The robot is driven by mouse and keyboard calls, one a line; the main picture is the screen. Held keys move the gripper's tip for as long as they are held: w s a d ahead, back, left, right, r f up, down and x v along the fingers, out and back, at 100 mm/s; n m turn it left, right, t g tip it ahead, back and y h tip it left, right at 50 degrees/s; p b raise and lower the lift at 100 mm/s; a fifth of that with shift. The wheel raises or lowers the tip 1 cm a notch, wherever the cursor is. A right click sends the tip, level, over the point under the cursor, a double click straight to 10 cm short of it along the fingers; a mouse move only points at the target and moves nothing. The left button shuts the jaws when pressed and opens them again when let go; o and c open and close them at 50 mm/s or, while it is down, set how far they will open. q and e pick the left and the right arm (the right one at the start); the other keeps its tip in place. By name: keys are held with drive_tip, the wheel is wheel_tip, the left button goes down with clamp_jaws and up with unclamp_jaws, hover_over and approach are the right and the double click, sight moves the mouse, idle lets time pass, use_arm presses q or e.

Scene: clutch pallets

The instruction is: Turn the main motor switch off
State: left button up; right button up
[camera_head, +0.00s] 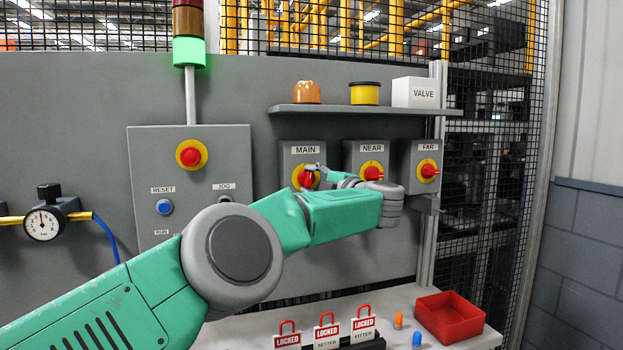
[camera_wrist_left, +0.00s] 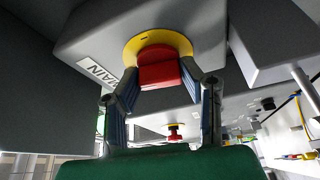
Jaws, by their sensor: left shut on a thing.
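The main motor switch is a grey box labelled MAIN (camera_head: 292,160) with a red knob (camera_head: 304,180) on a yellow disc. It also shows in the left wrist view, where the red knob (camera_wrist_left: 158,72) stands out from the yellow disc (camera_wrist_left: 163,40). My left gripper (camera_head: 315,174) is at this knob. In the left wrist view my left gripper (camera_wrist_left: 160,88) has a finger on each side of the knob and is shut on it. Fingers hide part of the knob in the head view, so its exact angle is hard to read. My right gripper is not in view.
Switch boxes NEAR (camera_head: 370,150) and FAR (camera_head: 428,149) sit to the right. A shelf (camera_head: 350,109) overhangs them. A panel (camera_head: 150,140) with an emergency button is at left. Below, a bench holds red LOCKED tags (camera_head: 326,333) and a red bin (camera_head: 450,322). The stack light (camera_head: 188,52) glows green.

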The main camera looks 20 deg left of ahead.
use_arm(q)
drive_tip(key=shift+d+f+n+g+h+p, duration=0.1)
drive_tip(key=shift+f+n+g+h+p, duration=0.1)
drive_tip(key=shift+n, duration=0.25)
drive_tip(key=shift+d+f+n+g+h+p, duration=0.1)
drive_tip(key=shift+n+p, duration=0.1)
drive_tip(key=shift+n, duration=0.25)
drive_tip(key=o, duration=1.1)
drive_tip(key=shift+o, duration=0.2)
drive_tip(key=shift+r, duration=0.1)
drive_tip(key=shift+r, duration=0.1)
drive_tip(key=shift+s+d, duration=0.1)
drive_tip(key=shift+d, duration=0.1)
drive_tip(key=v, duration=1.1)
drive_tip(key=shift+d, duration=0.35)
